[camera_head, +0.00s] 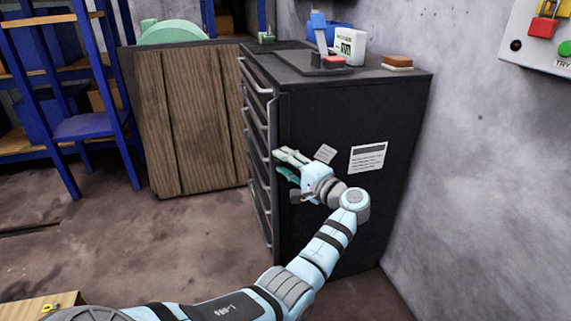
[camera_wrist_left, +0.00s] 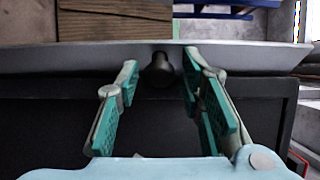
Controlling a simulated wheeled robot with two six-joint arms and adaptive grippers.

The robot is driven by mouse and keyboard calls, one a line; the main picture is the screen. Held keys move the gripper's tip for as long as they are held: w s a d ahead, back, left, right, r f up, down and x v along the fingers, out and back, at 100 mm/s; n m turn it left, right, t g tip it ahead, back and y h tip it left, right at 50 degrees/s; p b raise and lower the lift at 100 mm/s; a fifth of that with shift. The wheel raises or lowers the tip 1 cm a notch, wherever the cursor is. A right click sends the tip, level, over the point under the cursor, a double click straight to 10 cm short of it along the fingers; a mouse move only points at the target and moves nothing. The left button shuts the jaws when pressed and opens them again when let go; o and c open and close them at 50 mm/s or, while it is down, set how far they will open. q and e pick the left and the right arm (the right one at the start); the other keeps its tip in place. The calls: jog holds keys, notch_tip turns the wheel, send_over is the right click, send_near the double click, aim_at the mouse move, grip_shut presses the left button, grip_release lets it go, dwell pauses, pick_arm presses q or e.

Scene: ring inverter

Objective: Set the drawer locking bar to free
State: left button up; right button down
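The drawer cabinet (camera_head: 340,225) is dark and stands against the wall. A grey locking bar (camera_head: 274,125) runs upright along the edge of its drawer front. In the left wrist view the bar (camera_wrist_left: 60,60) crosses the picture, with a dark round knob (camera_wrist_left: 158,70) on it. My left gripper (camera_head: 281,163) is at the bar, about mid-height on the cabinet. Its green-padded fingers (camera_wrist_left: 161,70) are apart, one on each side of the knob, with visible gaps. The gripper hides the knob in the head view. My right gripper is not in view.
A clamp-like tool (camera_head: 322,50), a white box (camera_head: 351,46) and a brown block (camera_head: 397,62) are on the cabinet top. The floor (camera_head: 150,240) before the drawers is clear.

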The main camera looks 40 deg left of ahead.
pick_arm(q)
grip_shut()
jog(key=shift+w+d+n+g, duration=0.15)
jog(key=shift+w+n+g, duration=0.2)
jog(key=shift+n+g, duration=0.55)
jog(key=shift+g, duration=0.4)
jog(key=shift+o, duration=2)
grip_release()
jog(key=d, duration=0.7)
jog(key=shift+s+d, duration=0.15)
jog(key=shift+d, duration=0.15)
